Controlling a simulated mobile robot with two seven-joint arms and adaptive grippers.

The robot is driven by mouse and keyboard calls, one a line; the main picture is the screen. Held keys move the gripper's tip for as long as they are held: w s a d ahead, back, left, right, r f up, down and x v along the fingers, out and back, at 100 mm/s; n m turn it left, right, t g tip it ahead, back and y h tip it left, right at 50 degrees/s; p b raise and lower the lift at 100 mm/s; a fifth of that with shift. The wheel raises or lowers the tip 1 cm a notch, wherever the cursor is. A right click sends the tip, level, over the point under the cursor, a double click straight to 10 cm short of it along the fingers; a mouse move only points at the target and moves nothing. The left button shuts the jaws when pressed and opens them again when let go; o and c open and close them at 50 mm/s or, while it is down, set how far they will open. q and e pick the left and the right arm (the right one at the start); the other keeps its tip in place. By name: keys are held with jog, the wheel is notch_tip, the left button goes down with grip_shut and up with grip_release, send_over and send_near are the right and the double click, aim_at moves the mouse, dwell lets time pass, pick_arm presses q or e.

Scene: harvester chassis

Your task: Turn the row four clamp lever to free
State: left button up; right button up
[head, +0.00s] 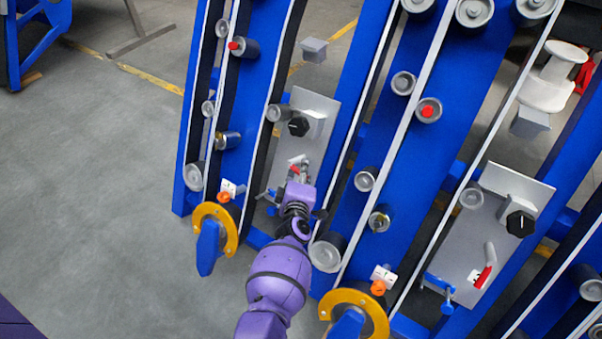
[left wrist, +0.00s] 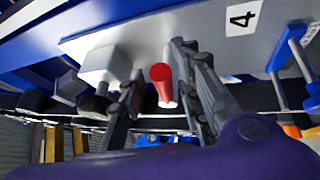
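The clamp lever with a red handle (left wrist: 162,82) shows in the left wrist view, on a grey plate whose label (left wrist: 241,17) reads 4. In the head view the same lever (head: 296,168) shows small, just beyond my left gripper (head: 299,183). In the left wrist view my left gripper (left wrist: 166,72) is open. One finger is on each side of the red handle, with a visible gap on both sides. The handle's far end and pivot are partly hidden. My right gripper is in neither view.
A black knob (head: 299,126) sits on the same plate above the lever. A similar plate (head: 466,236) at right has another red-tipped lever (head: 483,277) and knob. Blue rails with rollers and orange-yellow curved parts (head: 229,224) flank my arm. Open floor lies at left.

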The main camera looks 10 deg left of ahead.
pick_arm(q)
jog(key=shift+a, duration=0.1)
jog(key=shift+s, duration=0.6)
jog(key=v, duration=1.1)
jog(key=shift+r, duration=0.2)
jog(key=shift+f, duration=0.1)
